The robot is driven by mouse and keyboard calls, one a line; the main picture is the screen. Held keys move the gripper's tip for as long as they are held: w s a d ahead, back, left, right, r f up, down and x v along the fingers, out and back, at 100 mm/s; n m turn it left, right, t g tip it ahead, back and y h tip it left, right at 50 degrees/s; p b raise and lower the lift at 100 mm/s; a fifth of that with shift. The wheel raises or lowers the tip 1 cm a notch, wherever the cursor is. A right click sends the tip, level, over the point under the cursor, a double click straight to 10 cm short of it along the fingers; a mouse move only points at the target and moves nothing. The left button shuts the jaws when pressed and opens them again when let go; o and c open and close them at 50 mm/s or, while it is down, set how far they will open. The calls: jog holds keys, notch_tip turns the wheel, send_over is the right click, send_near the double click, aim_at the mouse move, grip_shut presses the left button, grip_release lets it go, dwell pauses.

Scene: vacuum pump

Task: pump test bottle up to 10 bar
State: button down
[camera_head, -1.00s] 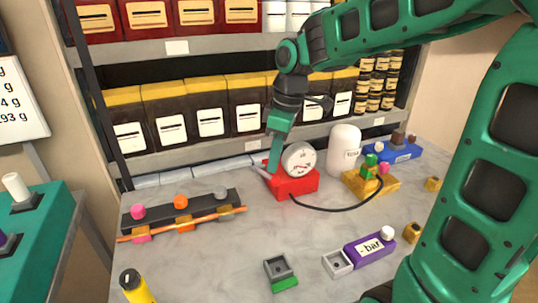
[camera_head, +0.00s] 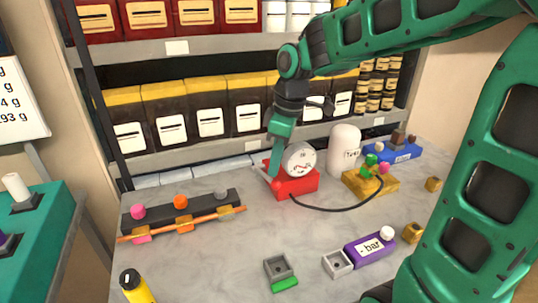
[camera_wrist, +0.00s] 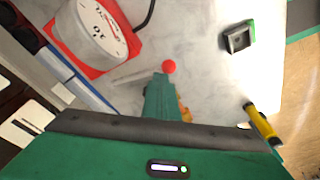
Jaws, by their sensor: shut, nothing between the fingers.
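The pump has a red base (camera_head: 297,186), a round white dial gauge (camera_head: 299,158) and a lever with a red ball end (camera_wrist: 169,66). The red base and dial also show in the wrist view (camera_wrist: 97,33). My gripper (camera_head: 274,172) is shut and empty, pointing down at the left side of the pump. In the wrist view its tips (camera_wrist: 160,80) are close beside the lever's red ball; I cannot tell if they touch. The white test bottle (camera_head: 343,148) stands upright behind a yellow block with green valve parts (camera_head: 371,184). A black hose (camera_head: 330,209) links pump and block. The dial reading is too small to tell.
A purple block marked "- bar" (camera_head: 369,249) and a small grey tray (camera_head: 277,267) lie in front. A dark rack (camera_head: 160,218) with an orange rod is at left. A yellow cylinder (camera_head: 135,288) stands front left, a blue block (camera_head: 398,152) back right. Shelves rise behind.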

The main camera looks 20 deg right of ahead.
aim_at(277, 179)
jog(key=shift+s+f, duration=1)
jog(key=shift+f, duration=0.2)
dwell(2.0)
dwell(0.4)
jog(key=w+r, duration=0.6)
jog(key=r, duration=0.2)
jog(key=shift+w, duration=0.35)
dwell(1.0)
jog(key=shift+r, duration=0.1)
jog(key=shift+w+r, duration=1.65)
jog(key=shift+r, duration=0.2)
